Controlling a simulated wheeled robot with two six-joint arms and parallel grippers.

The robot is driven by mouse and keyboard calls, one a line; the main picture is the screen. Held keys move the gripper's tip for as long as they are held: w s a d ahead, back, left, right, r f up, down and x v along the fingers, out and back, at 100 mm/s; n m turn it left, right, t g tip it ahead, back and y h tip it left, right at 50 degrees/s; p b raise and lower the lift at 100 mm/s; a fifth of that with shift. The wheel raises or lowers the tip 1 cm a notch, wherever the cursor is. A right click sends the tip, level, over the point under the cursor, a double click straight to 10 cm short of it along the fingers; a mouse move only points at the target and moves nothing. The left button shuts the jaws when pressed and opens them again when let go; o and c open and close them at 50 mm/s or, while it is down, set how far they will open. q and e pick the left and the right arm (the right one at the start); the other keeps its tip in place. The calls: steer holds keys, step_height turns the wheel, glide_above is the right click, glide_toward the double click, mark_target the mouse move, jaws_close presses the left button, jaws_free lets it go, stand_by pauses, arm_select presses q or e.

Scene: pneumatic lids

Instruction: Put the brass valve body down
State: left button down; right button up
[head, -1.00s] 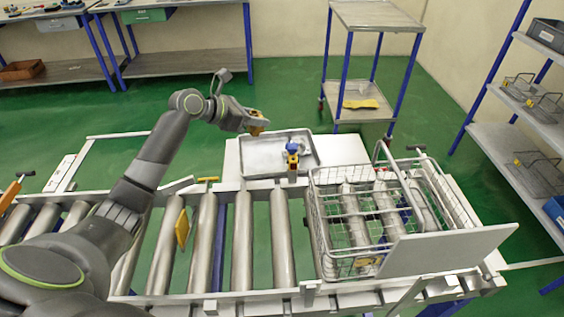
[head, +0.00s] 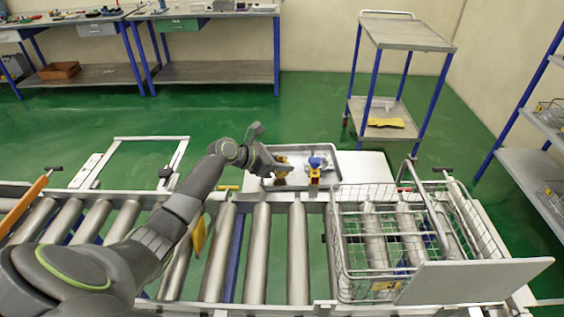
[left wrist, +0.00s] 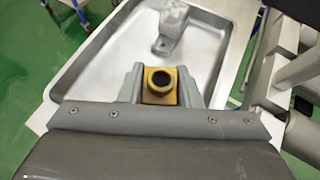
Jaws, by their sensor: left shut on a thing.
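The brass valve body (left wrist: 160,86) is a yellow-brown block with a dark round opening, seen in the left wrist view between the fingers of my left gripper (left wrist: 160,90). In the head view my left gripper (head: 284,172) is over the left part of a shallow grey metal tray (head: 340,172), with the brass valve body (head: 281,180) at its fingertips. The gripper is shut on the brass piece. I cannot tell whether the piece touches the tray floor. My right gripper is not in view.
A grey metal part (left wrist: 172,28) lies in the tray. A blue-and-yellow fitting (head: 315,170) stands at the tray's front edge. A wire basket (head: 345,268) sits on the roller conveyor (head: 262,255) to the right. A trolley (head: 408,36) stands behind.

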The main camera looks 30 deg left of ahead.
arm_select(q)
steer(key=c, duration=1)
jaws_free()
steer(key=shift+c, duration=0.2)
steer(key=b+v, duration=0.1)
steer(key=v, duration=1.1)
steer(key=shift+s, duration=0.1)
